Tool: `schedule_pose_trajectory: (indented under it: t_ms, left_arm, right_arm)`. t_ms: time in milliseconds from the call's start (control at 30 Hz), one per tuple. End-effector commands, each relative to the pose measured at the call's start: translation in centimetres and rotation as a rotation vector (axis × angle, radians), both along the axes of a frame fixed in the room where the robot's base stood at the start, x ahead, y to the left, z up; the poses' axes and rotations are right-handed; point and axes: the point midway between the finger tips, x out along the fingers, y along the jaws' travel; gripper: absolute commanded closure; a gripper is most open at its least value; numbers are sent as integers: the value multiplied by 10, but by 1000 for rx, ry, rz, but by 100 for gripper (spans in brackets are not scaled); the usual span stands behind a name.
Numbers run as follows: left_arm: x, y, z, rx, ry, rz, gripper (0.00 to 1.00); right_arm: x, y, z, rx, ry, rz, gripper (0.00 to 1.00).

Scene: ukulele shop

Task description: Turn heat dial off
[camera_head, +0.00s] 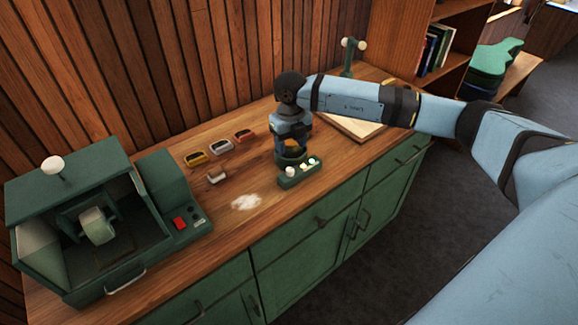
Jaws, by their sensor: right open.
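A small green control box (299,175) sits near the front edge of the wooden counter (235,178). It carries a round white knob (291,172) at its left end and pale or lit greenish parts to the right. The knob looks like a dial, but its setting is too small to read. My right gripper (290,157) points down just behind the box, close to the knob. Its jaws are open and its fingertips are partly hard to make out. I cannot tell whether it touches the box. My left gripper is out of view.
A green machine (95,225) with a wheel inside and a red button stands at the left. Several small coloured blocks (220,146) and a white powdery patch (246,202) lie on the counter. A pale board (345,127) lies behind my arm. Bookshelves stand at the back right.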

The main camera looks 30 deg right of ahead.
Motion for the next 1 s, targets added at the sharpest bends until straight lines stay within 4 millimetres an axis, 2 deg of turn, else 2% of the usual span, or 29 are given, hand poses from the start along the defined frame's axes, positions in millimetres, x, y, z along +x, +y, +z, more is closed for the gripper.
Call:
schedule_pose_trajectory:
  t_ms: [200, 400, 600, 867, 967, 1000]
  left_arm:
    - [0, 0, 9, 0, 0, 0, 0]
    - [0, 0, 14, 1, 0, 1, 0]
    - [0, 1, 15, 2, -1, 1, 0]
    - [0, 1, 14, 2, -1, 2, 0]
    - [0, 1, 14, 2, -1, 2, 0]
    - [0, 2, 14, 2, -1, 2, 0]
  right_arm:
    - [-1, 1, -47, 2, 4, 1, 46]
    - [-1, 1, -79, 3, 2, 2, 46]
    - [0, 1, -92, 3, 0, 2, 46]
    - [0, 1, -94, 3, 0, 2, 46]
    - [0, 1, -94, 3, 0, 2, 64]
    - [0, 1, -94, 3, 0, 2, 73]
